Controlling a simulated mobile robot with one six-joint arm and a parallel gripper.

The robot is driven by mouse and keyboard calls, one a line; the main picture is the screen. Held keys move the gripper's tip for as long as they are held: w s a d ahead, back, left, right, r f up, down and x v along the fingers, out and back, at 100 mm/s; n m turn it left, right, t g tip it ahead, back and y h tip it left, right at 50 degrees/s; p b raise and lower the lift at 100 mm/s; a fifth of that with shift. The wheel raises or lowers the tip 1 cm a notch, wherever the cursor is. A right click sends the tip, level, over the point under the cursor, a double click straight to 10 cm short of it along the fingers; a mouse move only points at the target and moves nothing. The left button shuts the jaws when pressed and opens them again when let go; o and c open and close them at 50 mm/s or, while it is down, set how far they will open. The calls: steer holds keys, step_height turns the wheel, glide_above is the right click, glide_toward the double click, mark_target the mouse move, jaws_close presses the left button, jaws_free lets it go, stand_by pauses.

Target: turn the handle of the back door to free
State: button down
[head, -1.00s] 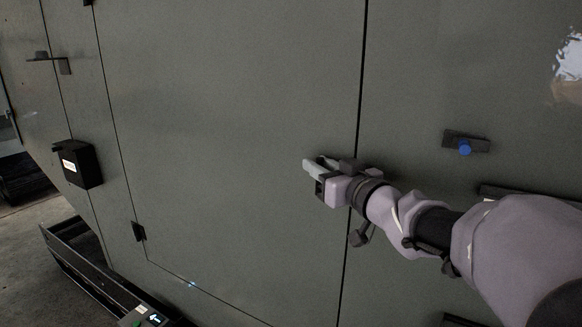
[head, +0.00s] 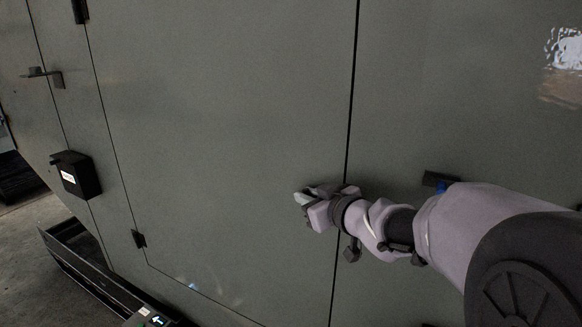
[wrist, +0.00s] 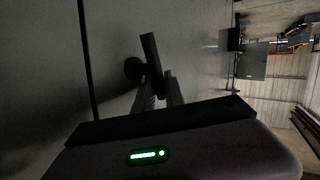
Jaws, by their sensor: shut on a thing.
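The back door is a large grey-green panel (head: 220,120) edged by thin dark seams. My gripper (head: 303,199) is at its right side, just left of the vertical seam, in the head view. In the wrist view, the handle (wrist: 150,55) is a dark bar beside a round hub (wrist: 133,68) on the panel. It is slightly tilted in that picture. My gripper (wrist: 158,92) is shut on the bar's near end, which is partly hidden between the fingers. In the head view the gripper hides most of the handle.
A blue-knobbed dark latch (head: 437,181) on the right panel is partly covered by my arm. A black box (head: 76,176) and a bracket (head: 45,75) stick out at the left. A dark rail (head: 85,270) runs low at the left. The door face is otherwise clear.

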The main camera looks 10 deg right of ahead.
steer(key=g+h+p, duration=0.1)
steer(key=p, duration=0.3)
steer(key=n+g+h+p, duration=0.1)
steer(key=p, duration=0.3)
steer(key=shift+w+a+r+g, duration=0.2)
steer(key=shift+a+r+g, duration=0.1)
steer(key=shift+a+r, duration=0.1)
steer(key=shift+w+a+f+n+g+h+p, duration=0.1)
steer(key=shift+f+n+g+h+p, duration=0.5)
steer(key=shift+g+h+p, duration=0.85)
steer(key=shift+w+a+f+n+g+h+p, duration=0.1)
steer(key=shift+f+n+g+h+p, duration=0.5)
steer(key=shift+p, duration=1.55)
steer(key=shift+w+a+f+n+g+h+p, duration=0.1)
steer(key=shift+f+n+g+h+p, duration=0.2)
steer(key=shift+n+g+h+p, duration=0.9)
steer(key=shift+m+t+p, duration=0.25)
steer(key=shift+m+p, duration=0.25)
steer(key=shift+p, duration=0.15)
steer(key=c, duration=1.7)
jaws_free()
steer(key=shift+f, duration=0.1)
steer(key=v, duration=1.7)
steer(key=shift+a, duration=0.3)
